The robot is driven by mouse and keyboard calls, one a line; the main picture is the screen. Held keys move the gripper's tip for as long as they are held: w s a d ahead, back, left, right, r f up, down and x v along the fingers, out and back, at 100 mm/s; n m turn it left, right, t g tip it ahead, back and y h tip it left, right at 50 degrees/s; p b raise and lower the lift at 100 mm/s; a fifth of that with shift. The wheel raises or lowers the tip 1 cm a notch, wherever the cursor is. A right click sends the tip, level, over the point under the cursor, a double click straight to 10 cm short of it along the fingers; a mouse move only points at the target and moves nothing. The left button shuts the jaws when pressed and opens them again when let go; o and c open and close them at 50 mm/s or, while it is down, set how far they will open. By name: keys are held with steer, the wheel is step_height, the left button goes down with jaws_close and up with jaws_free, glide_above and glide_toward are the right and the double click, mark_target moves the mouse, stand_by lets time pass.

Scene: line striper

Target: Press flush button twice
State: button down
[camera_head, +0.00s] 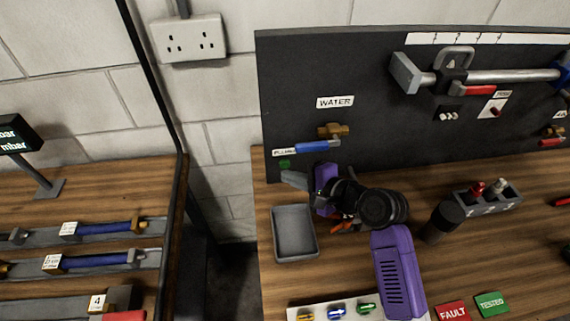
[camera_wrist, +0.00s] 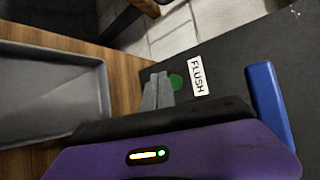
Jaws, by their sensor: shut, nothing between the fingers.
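The green flush button (camera_head: 285,164) is on the lower left of the black panel, below its white label. In the wrist view the round green button (camera_wrist: 177,82) shows beside the FLUSH label (camera_wrist: 198,77). My gripper (camera_head: 289,178) is just below and in front of the button, its grey fingers shut and empty. In the wrist view the fingertips (camera_wrist: 160,88) are right next to the button's left edge and partly overlap it. I cannot tell whether they touch it.
A blue valve handle (camera_head: 312,147) is right of the button, under the WATER sign (camera_head: 335,102). A grey tray (camera_head: 294,258) lies on the bench below my gripper. A dark cylinder (camera_head: 441,222) and a grey holder (camera_head: 488,201) stand to the right.

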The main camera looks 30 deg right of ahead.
steer(key=shift+s+a+p, duration=0.25)
steer(key=shift+s+p, duration=0.1)
steer(key=shift+s, duration=0.45)
steer(key=shift+s+a+p, duration=0.3)
steer(key=shift+s+p, duration=0.05)
steer(key=shift+s, duration=0.45)
steer(key=shift+s+a+p, duration=0.25)
steer(key=shift+s+p, duration=0.1)
steer(key=shift+s, duration=0.45)
steer(key=shift+w+d+r, duration=0.1)
steer(key=s+d+r+n+t+h, duration=0.4)
steer(key=d+n+h, duration=0.1)
steer(key=d+h, duration=0.15)
steer(key=s+a+n+b, duration=0.1)
steer(key=s+n, duration=0.3)
steer(key=s, duration=0.5)
steer(key=s+a+f+n+y+b, duration=0.1)
steer(key=s+a+n+b, duration=0.1)
steer(key=s, duration=0.8)
steer(key=s+a+n+g+b, duration=0.1)
steer(key=s+a+n, duration=0.3)
steer(key=s, duration=0.5)
steer(key=shift+s+f+n+y+b, duration=0.35)
steer(key=shift+f+n+b, duration=0.1)
steer(key=shift+n, duration=0.75)
